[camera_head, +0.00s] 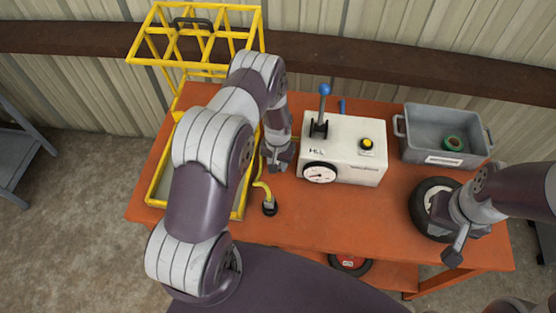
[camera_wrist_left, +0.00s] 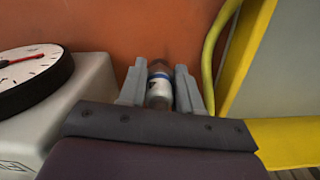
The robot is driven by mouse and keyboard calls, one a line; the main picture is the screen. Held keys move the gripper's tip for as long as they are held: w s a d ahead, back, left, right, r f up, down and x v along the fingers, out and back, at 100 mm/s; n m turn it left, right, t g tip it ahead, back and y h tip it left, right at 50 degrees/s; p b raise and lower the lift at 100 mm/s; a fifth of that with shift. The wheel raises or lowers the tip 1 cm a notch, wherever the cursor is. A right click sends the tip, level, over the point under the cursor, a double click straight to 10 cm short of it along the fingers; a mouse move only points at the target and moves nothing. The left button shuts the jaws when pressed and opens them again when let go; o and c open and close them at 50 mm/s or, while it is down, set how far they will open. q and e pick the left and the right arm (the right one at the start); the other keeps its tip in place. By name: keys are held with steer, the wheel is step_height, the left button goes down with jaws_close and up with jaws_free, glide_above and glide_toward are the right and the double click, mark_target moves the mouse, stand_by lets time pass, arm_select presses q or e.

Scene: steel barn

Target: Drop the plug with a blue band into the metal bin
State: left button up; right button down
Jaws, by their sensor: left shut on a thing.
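The plug (camera_wrist_left: 159,84), white with a blue band and a brownish end, sits between the fingers of my left gripper (camera_wrist_left: 160,88) in the left wrist view. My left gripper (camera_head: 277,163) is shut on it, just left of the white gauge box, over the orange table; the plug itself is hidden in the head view. The grey metal bin (camera_head: 422,152) stands at the back right of the table with a green ring (camera_head: 453,143) inside. My right gripper (camera_head: 456,240) is at the right, in front of the bin and beside a black tire; its jaw opening is unclear.
A white box (camera_head: 345,160) with a dial, a yellow button and a blue-knobbed lever (camera_head: 324,100) stands between my left gripper and the bin. A yellow-framed cage (camera_head: 240,205) is at the left, with a yellow hose (camera_head: 261,188). A black tire (camera_head: 420,207) lies at the right.

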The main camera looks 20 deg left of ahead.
arm_select(q)
steer(key=shift+w+f, duration=0.15)
steer(key=shift+w, duration=0.05)
steer(key=shift+s+f+b, duration=0.1)
steer(key=shift+f+b, duration=0.05)
steer(key=shift+b, duration=0.15)
steer(key=o, duration=1)
steer(key=shift+c, duration=0.2)
steer(key=shift+o, duration=0.6)
